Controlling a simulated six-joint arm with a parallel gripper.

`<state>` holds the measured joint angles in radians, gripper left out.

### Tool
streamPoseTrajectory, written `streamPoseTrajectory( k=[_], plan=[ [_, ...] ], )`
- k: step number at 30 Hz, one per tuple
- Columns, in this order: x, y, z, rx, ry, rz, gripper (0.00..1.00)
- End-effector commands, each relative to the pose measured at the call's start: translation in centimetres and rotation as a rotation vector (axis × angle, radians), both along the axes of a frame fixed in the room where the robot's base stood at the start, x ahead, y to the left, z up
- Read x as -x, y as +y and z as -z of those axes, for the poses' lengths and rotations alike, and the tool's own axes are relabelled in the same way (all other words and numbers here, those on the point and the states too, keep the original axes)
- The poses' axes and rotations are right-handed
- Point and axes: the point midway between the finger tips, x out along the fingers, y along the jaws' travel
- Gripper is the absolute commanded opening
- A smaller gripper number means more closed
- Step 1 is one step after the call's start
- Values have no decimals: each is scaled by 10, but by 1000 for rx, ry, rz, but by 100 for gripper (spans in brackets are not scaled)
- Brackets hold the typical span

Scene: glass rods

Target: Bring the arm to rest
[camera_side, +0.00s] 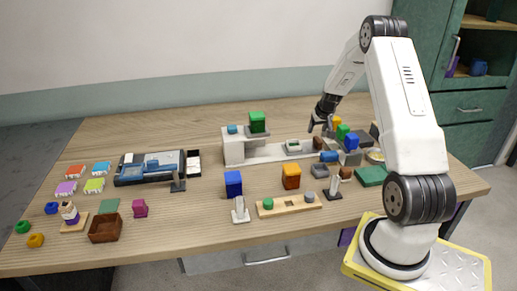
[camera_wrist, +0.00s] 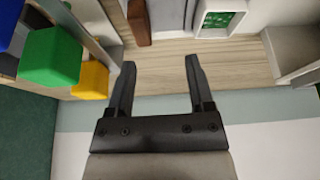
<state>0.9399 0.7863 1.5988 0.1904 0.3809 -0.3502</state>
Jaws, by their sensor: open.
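My gripper (camera_side: 322,123) hangs at the end of my bent arm, above the back right of the wooden table in the side view. In the wrist view my gripper (camera_wrist: 156,82) shows two dark fingers spread apart, with nothing between them.
A green block (camera_wrist: 50,57) and a yellow block (camera_wrist: 91,80) stand left of my gripper. A white structure (camera_side: 233,150) with a green block (camera_side: 257,121) on top stands left of it. A wooden strip (camera_side: 289,207) lies in front. Cabinets (camera_side: 470,110) stand behind.

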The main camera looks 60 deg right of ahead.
Motion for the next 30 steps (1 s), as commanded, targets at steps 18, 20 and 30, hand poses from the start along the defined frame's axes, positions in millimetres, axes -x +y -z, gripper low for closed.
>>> streamPoseTrajectory(
  k=[18,20,30],
  plan=[
    [-47,266,-54,-49,65,-390,68],
    [-41,293,-57,-51,75,-433,68],
    [23,414,-66,-58,125,-660,68]
  ],
)
